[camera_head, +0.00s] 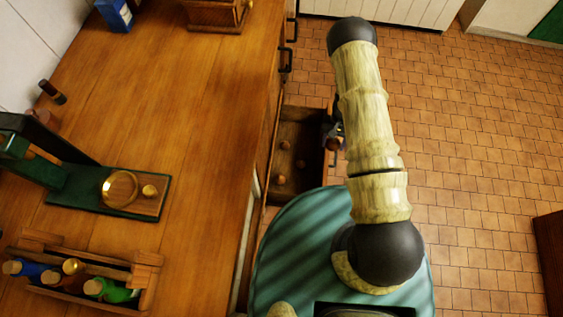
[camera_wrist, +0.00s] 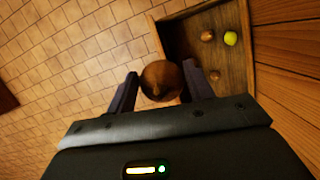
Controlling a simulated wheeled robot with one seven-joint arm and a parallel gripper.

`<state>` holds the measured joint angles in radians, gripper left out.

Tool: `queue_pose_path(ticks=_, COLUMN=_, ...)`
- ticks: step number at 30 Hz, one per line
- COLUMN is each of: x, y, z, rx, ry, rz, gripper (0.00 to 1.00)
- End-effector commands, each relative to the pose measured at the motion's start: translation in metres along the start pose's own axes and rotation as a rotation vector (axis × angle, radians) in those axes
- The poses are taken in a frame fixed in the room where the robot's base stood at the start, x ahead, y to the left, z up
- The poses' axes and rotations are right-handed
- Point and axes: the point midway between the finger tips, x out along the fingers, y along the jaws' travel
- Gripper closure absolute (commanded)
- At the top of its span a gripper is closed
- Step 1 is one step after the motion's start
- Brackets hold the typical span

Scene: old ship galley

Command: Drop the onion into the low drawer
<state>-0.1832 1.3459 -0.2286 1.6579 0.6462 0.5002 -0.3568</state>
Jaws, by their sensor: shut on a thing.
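The brown, round onion (camera_wrist: 162,77) is held between the two dark fingers of my gripper (camera_wrist: 160,84) in the wrist view. In the head view my gripper (camera_head: 334,138) is mostly hidden behind my arm, by the right side of the low drawer. The low drawer (camera_head: 300,128) is pulled open from the wooden counter. In the wrist view the drawer (camera_wrist: 182,42) lies just beyond the onion, up and to the right. The onion appears to be near the drawer's edge; its height above it is hard to tell.
In the drawer lie a brown round thing (camera_wrist: 208,35), a yellow-green round thing (camera_wrist: 230,38) and a smaller brown one (camera_wrist: 214,75). The countertop (camera_head: 180,90) holds a scale (camera_head: 120,188) and a bottle crate (camera_head: 85,280).

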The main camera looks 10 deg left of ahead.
Motion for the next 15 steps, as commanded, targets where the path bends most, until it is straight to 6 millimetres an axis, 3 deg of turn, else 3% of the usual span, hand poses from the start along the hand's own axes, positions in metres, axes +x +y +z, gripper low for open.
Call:
queue_pose_path(ticks=1, x=0.018, y=-0.003, z=-0.009, rx=0.023, ry=0.002, rz=-0.007, gripper=0.72)
queue_pose_path(ticks=15, x=0.083, y=-0.035, z=-0.06, rx=0.265, ry=0.002, rz=-0.074, gripper=0.72)
